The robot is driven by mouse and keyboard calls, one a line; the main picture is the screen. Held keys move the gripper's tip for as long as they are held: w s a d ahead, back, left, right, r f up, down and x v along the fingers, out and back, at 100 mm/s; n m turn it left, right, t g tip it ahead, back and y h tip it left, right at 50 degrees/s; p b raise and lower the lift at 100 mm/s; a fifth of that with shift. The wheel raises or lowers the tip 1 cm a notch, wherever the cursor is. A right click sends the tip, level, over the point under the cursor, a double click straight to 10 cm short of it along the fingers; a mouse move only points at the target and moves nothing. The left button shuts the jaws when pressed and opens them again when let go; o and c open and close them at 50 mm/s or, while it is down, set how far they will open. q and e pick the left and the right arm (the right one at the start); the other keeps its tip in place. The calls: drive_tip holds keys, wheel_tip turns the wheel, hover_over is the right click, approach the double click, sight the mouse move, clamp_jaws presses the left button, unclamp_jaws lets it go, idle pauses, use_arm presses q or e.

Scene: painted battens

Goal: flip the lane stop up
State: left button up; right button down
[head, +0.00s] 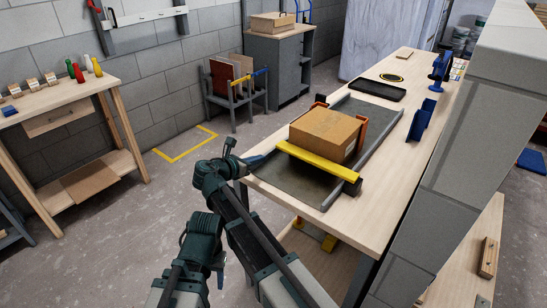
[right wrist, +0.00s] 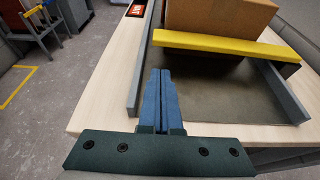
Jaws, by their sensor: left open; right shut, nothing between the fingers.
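The lane stop is a yellow bar (head: 307,165) lying across the dark lane tray (head: 285,180) on the bench. A cardboard box (head: 327,132) stands right behind it. In the right wrist view the bar (right wrist: 235,43) spans the lane in front of the box (right wrist: 220,16), with a dark underside. My right gripper (head: 260,159) is shut and empty at the near left corner of the tray; its blue fingers (right wrist: 161,98) point toward the bar, short of it. My left gripper (head: 219,262) is open, low in the head view, away from the bench; its fingers are hard to make out.
Raised rails (right wrist: 147,60) edge the tray. An orange bracket (head: 363,125) stands beside the box. A black tray (head: 377,90) and a blue bracket (head: 420,119) lie further along the bench. A grey block wall (head: 455,150) borders the bench's right side.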

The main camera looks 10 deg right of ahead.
drive_tip(key=b+x, duration=0.3)
drive_tip(key=x, duration=0.5)
drive_tip(key=shift+w+d+f, duration=0.2)
drive_tip(key=shift+d+f, duration=0.05)
drive_tip(key=shift+w+d+f, duration=0.1)
drive_tip(key=shift+w+d, duration=0.25)
drive_tip(key=shift+d, duration=0.15)
